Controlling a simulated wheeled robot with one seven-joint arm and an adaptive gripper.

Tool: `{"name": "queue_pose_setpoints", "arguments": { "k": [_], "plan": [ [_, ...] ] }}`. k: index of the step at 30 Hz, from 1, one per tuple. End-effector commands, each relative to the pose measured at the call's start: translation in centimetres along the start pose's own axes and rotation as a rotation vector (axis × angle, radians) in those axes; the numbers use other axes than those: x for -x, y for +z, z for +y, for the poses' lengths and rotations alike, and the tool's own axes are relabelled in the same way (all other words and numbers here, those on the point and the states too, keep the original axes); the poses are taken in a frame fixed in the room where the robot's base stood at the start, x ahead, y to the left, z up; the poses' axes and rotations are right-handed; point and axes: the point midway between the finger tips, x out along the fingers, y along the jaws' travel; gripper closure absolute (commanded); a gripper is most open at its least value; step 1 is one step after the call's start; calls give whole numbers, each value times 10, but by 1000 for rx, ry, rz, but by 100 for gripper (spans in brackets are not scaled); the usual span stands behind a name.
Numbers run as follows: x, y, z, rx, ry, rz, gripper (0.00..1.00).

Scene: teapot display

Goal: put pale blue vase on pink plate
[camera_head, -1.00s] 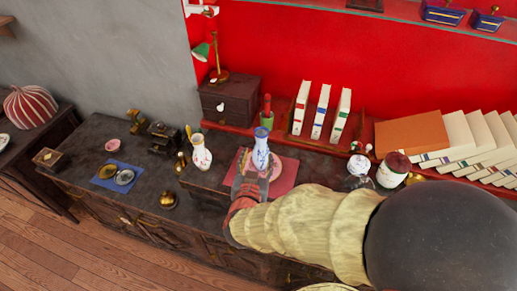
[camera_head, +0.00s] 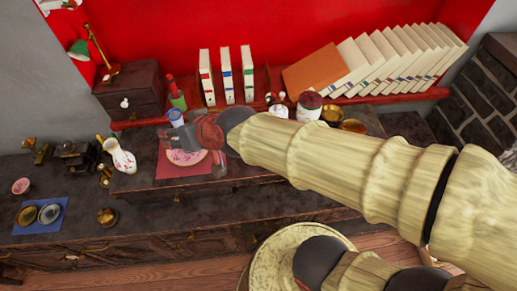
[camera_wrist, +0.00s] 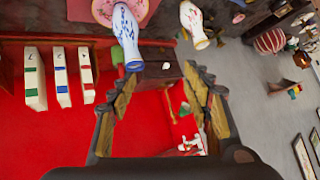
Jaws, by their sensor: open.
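The pale blue vase (camera_head: 177,116) shows its top above my gripper (camera_head: 178,137) in the head view; its lower part is hidden there. In the wrist view the vase (camera_wrist: 127,40) appears upside down, its base end overlapping the pink plate (camera_wrist: 148,12). I cannot tell whether it rests on the plate. The plate (camera_head: 187,157) lies on a red mat, just below my gripper in the head view. My gripper (camera_wrist: 160,78) is open, with nothing held between its fingers; the vase's mouth is close to the left fingertip in the wrist view.
A white patterned vase (camera_head: 120,156) stands left of the red mat (camera_head: 168,171). A dark drawer box (camera_head: 128,92), upright books (camera_head: 226,75) and jars (camera_head: 309,105) line the back. A blue mat (camera_head: 57,222) with metal dishes lies front left.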

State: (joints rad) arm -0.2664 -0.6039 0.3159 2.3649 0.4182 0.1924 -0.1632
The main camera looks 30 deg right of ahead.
Motion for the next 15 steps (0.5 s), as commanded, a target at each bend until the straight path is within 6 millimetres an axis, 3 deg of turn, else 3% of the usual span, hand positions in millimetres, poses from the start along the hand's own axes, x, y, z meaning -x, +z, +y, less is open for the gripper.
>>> {"name": "queue_pose_setpoints", "arguments": {
  "k": [3, 9, 15],
  "plan": [
    [48, 18, 30, 25, 57, -102, 51],
    [117, 61, 79, 35, 202, -267, 51],
    [151, 83, 102, 22, 288, -345, 51]
  ]
}}
